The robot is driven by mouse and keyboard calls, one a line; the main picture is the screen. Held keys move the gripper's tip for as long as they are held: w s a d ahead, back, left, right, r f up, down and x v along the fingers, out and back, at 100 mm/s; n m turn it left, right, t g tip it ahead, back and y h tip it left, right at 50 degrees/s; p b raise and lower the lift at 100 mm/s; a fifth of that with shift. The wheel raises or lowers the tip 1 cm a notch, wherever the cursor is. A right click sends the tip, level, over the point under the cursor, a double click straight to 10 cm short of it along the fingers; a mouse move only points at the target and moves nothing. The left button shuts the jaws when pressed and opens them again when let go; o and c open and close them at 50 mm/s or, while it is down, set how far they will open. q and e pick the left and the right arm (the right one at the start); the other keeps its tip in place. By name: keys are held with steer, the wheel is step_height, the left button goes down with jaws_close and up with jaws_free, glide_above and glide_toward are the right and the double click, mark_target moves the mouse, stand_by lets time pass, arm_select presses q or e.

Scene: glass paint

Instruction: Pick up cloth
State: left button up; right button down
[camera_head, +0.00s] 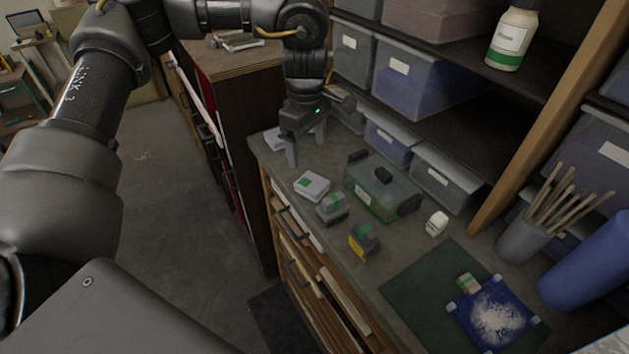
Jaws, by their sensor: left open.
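My left gripper (306,147) is open above the back left part of the grey workbench (275,164), its fingers pointing down. A pale, flat folded piece that looks like the cloth (274,138) lies on the bench just left of the gripper, partly hidden by a finger. I see nothing between the fingers. I cannot tell whether a finger touches the pale piece. My right gripper is not in view.
A white pad with a green mark (312,186), a green case (381,190) and small boxes (364,240) stand nearby. A dark green mat (412,284) holds a blue panel with white powder (497,318). Shelves with bins (395,70) rise behind.

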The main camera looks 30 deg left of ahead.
mark_target(310, 181)
arm_select(q)
step_height(310, 181, down, 4)
steer(key=shift+d+p, duration=0.1)
steer(key=shift+p, duration=0.3)
steer(key=shift+w+f, duration=0.1)
steer(key=shift+f, duration=0.5)
steer(key=shift+f+p, duration=0.1)
steer(key=shift+p, duration=0.25)
step_height(310, 181, down, 4)
steer(key=shift+d+f+p, duration=0.1)
steer(key=shift+f+p, duration=0.15)
steer(key=shift+p, duration=0.95)
steer(key=shift+f, duration=0.25)
steer(key=c, duration=1.1)
steer(key=shift+c, duration=0.2)
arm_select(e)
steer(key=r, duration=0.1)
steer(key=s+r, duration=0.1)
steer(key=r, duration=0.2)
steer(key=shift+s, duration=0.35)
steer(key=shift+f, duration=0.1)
